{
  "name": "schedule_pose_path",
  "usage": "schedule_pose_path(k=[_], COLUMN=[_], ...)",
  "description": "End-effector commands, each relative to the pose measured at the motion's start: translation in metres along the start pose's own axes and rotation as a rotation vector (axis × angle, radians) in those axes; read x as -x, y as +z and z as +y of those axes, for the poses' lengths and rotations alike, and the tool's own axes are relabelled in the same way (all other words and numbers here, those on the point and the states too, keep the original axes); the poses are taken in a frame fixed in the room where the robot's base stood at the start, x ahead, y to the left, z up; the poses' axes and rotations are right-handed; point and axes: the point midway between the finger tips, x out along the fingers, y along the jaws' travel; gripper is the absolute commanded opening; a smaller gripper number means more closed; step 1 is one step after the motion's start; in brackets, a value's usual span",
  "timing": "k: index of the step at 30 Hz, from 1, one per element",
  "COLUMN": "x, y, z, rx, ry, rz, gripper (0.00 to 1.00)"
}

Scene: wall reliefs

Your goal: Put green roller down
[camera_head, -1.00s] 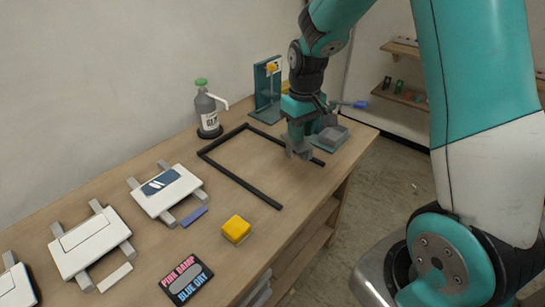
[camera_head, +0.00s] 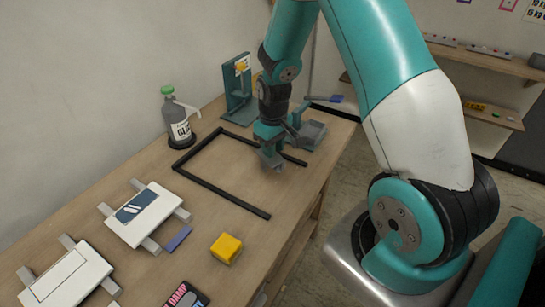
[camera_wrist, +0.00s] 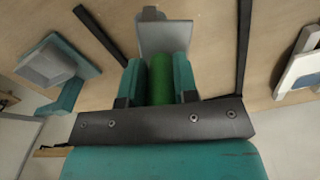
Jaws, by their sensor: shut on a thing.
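The green roller (camera_wrist: 160,78) shows in the wrist view between the two teal fingers of my gripper (camera_wrist: 158,85), which is shut on it. A grey piece (camera_wrist: 166,36) shows just beyond the roller; I cannot tell whether it is part of it. In the head view my gripper (camera_head: 272,163) points down low over the wooden table (camera_head: 225,200), beside the right arm of a black three-sided frame (camera_head: 240,197). The roller cannot be made out there. Its contact with the table is unclear.
A teal stand with a grey tray (camera_head: 312,133) is close to the right of my gripper. A grey bottle (camera_head: 177,125), an upright teal holder (camera_head: 238,100), a yellow block (camera_head: 227,248) and white panels (camera_head: 146,213) stand around. The area inside the frame looks clear.

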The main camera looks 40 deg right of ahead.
Motion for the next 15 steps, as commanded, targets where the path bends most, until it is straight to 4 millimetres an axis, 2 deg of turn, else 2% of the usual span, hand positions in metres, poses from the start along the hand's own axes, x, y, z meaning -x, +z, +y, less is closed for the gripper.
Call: schedule_pose_path(k=[5,11,15], x=[-0.016,-0.044,-0.051], y=[-0.001,0.000,-0.001], z=[-0.001,-0.001,-0.001], rx=[0.002,0.002,0.002], ry=[0.000,0.000,0.001], rz=[0.000,-0.001,0.002], gripper=[0.00,0.00,0.00])
